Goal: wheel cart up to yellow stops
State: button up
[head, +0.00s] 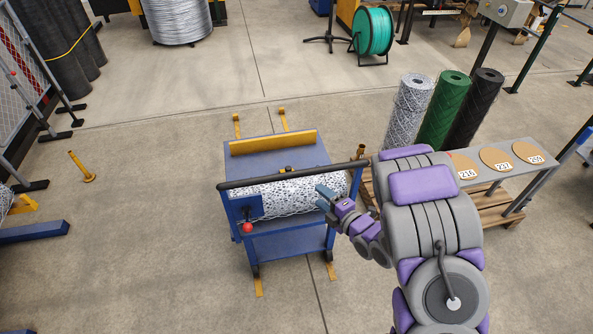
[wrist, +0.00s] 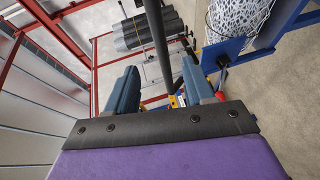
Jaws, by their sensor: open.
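The blue cart (head: 285,240) stands on the concrete floor in the middle of the head view, carrying a silvery wire-mesh roll (head: 290,193). A long black handle bar (head: 255,180) crosses its top, and a red knob (head: 247,228) sits at its left. Two small yellow stops (head: 237,120) (head: 282,113) stand on the floor just beyond the cart's far side, with a gap between. My gripper (head: 326,194) is over the roll's right part, just below the bar. In the wrist view my gripper (wrist: 160,82) has its fingers apart; a dark bar (wrist: 158,42) shows between them, contact unclear.
Yellow floor strips (head: 258,286) extend from the cart's near side.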

aim_at(293, 172)
jog(key=b+x, duration=0.2)
jog(key=x, duration=1.3)
jog(key=shift+w+f, duration=0.1)
jog(key=shift+w, duration=0.25)
jog(key=shift+w+a+b, duration=0.1)
jog(key=shift+w+b, duration=0.2)
jog(key=shift+w, duration=0.05)
jog(key=shift+c, duration=0.4)
jog(key=shift+a+f, duration=0.1)
jog(key=shift+f, duration=0.05)
grip_shut()
